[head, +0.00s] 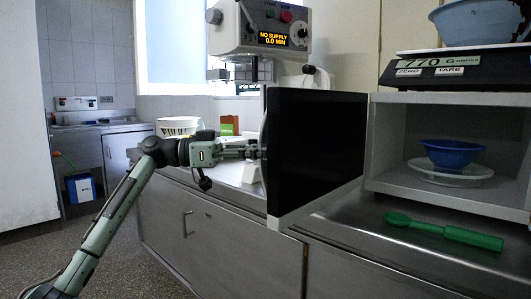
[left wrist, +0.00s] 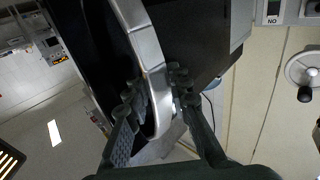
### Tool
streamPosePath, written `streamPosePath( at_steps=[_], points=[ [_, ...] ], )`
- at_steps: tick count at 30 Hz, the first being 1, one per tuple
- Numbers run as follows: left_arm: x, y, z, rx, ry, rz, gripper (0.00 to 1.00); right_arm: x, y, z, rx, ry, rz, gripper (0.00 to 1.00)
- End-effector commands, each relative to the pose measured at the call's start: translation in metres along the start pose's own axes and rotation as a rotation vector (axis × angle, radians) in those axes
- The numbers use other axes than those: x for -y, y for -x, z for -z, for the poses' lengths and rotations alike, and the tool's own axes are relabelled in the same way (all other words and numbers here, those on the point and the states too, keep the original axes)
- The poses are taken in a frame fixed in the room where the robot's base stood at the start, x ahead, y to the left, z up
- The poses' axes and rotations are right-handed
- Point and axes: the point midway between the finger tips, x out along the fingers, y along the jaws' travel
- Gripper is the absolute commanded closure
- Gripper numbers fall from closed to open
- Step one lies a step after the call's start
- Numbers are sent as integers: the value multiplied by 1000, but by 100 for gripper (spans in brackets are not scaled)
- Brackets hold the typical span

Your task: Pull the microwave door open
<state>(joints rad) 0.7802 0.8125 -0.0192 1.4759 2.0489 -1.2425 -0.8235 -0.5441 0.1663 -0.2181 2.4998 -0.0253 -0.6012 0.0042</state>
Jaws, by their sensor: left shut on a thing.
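The microwave (head: 383,145) stands on the steel counter at the right. Its door (head: 312,150) is swung wide open and sticks out from the left side of the body, black panel facing the cavity. A blue bowl (head: 452,153) sits on the glass turntable (head: 450,174) inside. My left gripper (head: 254,150) is at the door's free edge, on its outer side. In the left wrist view its fingers (left wrist: 155,92) straddle the curved silver door handle (left wrist: 138,35), shut on it. The fingertips are partly hidden by the door in the head view. My right gripper is not in view.
A green scoop (head: 445,232) lies on the counter in front of the microwave. A scale (head: 455,68) with a large blue bowl (head: 480,22) is on top. A white basket (head: 178,126) and a machine with a display (head: 260,30) stand behind my left arm.

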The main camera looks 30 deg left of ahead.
Motion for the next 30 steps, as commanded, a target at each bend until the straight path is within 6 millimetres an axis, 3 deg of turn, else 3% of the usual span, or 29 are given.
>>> streamPosePath(
  at_steps=[3,4,10,21,26,30],
  points=[
    [-1,2,-2,7,0,-3,100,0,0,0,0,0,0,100],
    [-1,2,-2,7,0,-3,80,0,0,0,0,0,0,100],
    [-1,1,-2,6,0,-2,55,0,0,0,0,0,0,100],
    [0,6,-1,4,0,0,55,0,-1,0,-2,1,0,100],
    [0,30,-1,4,2,1,55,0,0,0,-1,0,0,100],
    [0,61,-1,5,3,3,55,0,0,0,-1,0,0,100]
  ],
)
